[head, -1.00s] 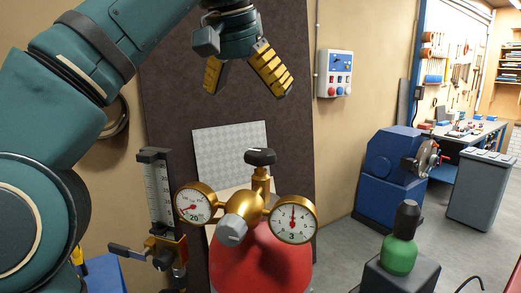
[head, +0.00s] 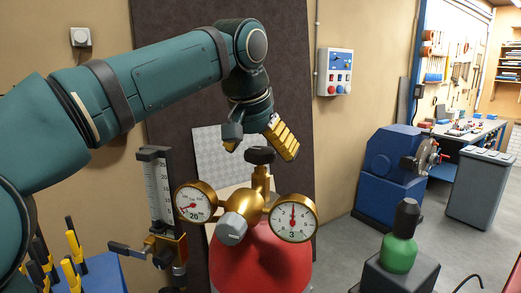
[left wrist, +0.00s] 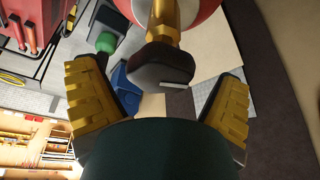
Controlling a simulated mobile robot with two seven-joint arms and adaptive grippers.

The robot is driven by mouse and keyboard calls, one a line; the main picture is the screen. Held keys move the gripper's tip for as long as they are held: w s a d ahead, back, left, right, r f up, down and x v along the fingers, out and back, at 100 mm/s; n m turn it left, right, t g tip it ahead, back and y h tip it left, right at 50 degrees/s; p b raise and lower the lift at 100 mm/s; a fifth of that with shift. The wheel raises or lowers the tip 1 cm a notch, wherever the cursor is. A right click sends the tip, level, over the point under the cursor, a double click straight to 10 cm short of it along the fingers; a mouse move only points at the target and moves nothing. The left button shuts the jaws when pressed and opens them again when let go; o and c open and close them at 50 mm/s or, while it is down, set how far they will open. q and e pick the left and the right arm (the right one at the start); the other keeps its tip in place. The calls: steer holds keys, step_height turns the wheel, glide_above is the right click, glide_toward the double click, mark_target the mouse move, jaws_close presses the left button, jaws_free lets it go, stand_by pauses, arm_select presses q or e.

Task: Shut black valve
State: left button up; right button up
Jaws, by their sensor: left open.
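The black valve (head: 260,156) is a dark knob on top of a brass stem, above a brass regulator (head: 240,210) with two round gauges on a red cylinder (head: 262,258). My left gripper (head: 262,150) points down just above and around the knob's height in the head view, with yellow ribbed fingers. In the left wrist view the black valve (left wrist: 160,66) shows large, between and beyond the spread fingers. The fingers are open and do not touch it there. My right gripper is in no frame.
A measuring gauge on a stand (head: 160,190) is left of the regulator.

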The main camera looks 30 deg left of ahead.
arm_select(q)
steer(key=c, duration=1.2)
steer(key=shift+r+m, duration=0.1)
steer(key=shift+m, duration=0.3)
steer(key=m+h, duration=0.1)
steer(key=m, duration=0.2)
steer(key=shift+m+h, duration=0.4)
steer(key=m+h, duration=0.1)
steer(key=m, duration=0.1)
steer(key=m+g, duration=0.1)
steer(key=m, duration=0.2)
steer(key=shift+m+h, duration=0.3)
steer(key=shift+h, duration=0.1)
steer(key=m+g, duration=0.2)
steer(key=m, duration=0.2)
steer(key=shift+m+h, duration=0.3)
steer(key=shift+h, duration=0.1)
steer(key=m+g, duration=0.1)
steer(key=m, duration=0.3)
steer(key=shift+m+g, duration=0.3)
steer(key=shift+g, duration=0.1)
